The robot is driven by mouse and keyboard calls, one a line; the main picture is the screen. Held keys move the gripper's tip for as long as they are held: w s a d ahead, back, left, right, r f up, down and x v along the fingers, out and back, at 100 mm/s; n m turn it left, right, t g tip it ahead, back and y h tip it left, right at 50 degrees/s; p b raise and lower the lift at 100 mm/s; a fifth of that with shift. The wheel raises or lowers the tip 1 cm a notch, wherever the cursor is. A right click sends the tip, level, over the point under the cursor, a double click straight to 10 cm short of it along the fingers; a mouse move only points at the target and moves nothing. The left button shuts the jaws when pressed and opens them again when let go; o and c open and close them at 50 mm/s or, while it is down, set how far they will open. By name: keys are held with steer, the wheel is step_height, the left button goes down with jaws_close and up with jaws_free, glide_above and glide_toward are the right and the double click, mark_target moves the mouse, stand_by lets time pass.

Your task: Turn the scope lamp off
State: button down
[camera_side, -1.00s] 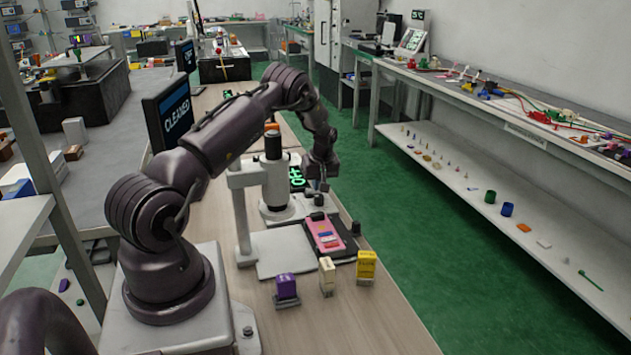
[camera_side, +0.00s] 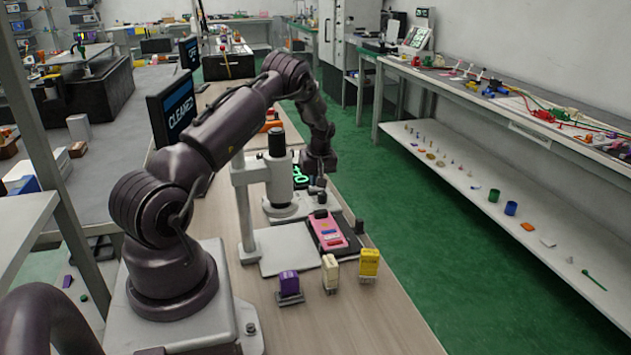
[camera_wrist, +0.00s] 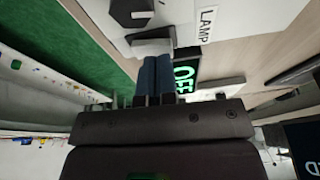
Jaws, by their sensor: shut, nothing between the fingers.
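The scope (camera_side: 278,175) is a pale upright column with a black top on a round base. The lamp display (camera_side: 299,176) beside it is black with green letters, partly behind my gripper. In the wrist view the display (camera_wrist: 184,75) reads OFF, and a white label (camera_wrist: 207,24) reads LAMP. My gripper (camera_side: 318,188) points down over the fixture. Its blue fingers (camera_wrist: 154,72) are together and empty, their tips close to the dark block; I cannot tell whether they touch.
A pink device (camera_side: 328,232) lies on a black pad in front of the scope. Purple (camera_side: 289,284), cream (camera_side: 330,273) and yellow (camera_side: 369,264) blocks stand near the front. A monitor (camera_side: 172,110) reads CLEANED behind my arm. Green floor lies right of the bench.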

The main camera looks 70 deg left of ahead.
steer(key=w+a+v, duration=0.1)
steer(key=w+v, duration=0.1)
steer(key=v, duration=1.1)
steer(key=shift+r, duration=0.1)
steer(key=s+d+r+m+t+h, duration=0.1)
steer(key=s+d+r+m, duration=0.4)
steer(key=d, duration=0.8)
steer(key=s+d+r+m+t+h, duration=0.1)
steer(key=s+d+r+m+t, duration=0.2)
steer(key=d, duration=1)
steer(key=s+d+r+m+t+h, duration=0.1)
steer(key=s+d+r+m+t, duration=0.1)
steer(key=s+d+r+m, duration=0.6)
steer(key=d+r+m, duration=0.1)
steer(key=d+r, duration=0.1)
steer(key=d, duration=0.4)
steer(key=shift+s+m, duration=0.4)
